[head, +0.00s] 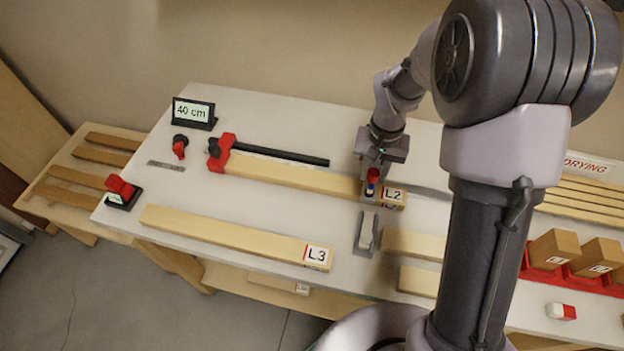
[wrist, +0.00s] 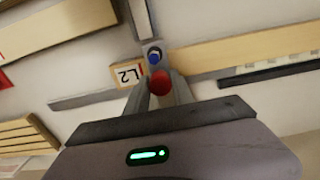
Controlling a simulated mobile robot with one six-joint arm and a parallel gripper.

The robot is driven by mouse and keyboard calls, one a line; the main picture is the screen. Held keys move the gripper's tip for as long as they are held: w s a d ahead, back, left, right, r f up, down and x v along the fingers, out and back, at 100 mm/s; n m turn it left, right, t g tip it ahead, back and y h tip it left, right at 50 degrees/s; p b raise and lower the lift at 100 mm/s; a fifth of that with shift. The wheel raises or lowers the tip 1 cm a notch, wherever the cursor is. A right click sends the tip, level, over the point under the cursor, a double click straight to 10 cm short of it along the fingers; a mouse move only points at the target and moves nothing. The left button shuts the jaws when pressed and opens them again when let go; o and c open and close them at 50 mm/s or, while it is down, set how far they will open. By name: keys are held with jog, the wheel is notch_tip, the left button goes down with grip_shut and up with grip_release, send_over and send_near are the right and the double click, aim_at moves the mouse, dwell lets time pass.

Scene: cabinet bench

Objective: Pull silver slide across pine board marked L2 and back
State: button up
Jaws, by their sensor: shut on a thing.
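The pine board marked L2 (head: 300,176) lies along the white bench, its labelled end under my gripper. In the wrist view the board (wrist: 250,50) runs off to the right and its L2 label (wrist: 126,74) sits left of my fingers. The silver slide (head: 366,232) shows as a grey strip running across the board's line near that end; part of it (wrist: 141,18) also shows in the wrist view. My gripper (head: 372,178) is shut on a red knob (wrist: 160,82), beside a blue knob (wrist: 154,56). The fingers hide part of the slide and board.
A red stop (head: 220,148) with a black bar (head: 280,151) is at the board's far left end. A board marked L3 (head: 235,236) lies in front. A 40 cm display (head: 194,112) and red switch (head: 122,190) stand left. Blocks in a red tray (head: 580,275) stand right.

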jog(key=shift+w+d+p, duration=0.25)
jog(key=shift+w+p, duration=0.2)
jog(key=shift+w, duration=0.85)
jog(key=shift+w+d+p, duration=0.25)
jog(key=shift+w+p, duration=0.25)
jog(key=shift+w, duration=0.8)
jog(key=shift+w+d+p, duration=0.25)
jog(key=shift+w+p, duration=0.2)
jog(key=shift+w, duration=0.85)
jog(key=o, duration=1.1)
jog(key=shift+c, duration=0.2)
jog(key=shift+r, duration=0.1)
notch_tip(320, 180, up, 9)
jog(key=p, duration=0.6)
jog(key=shift+p, duration=0.3)
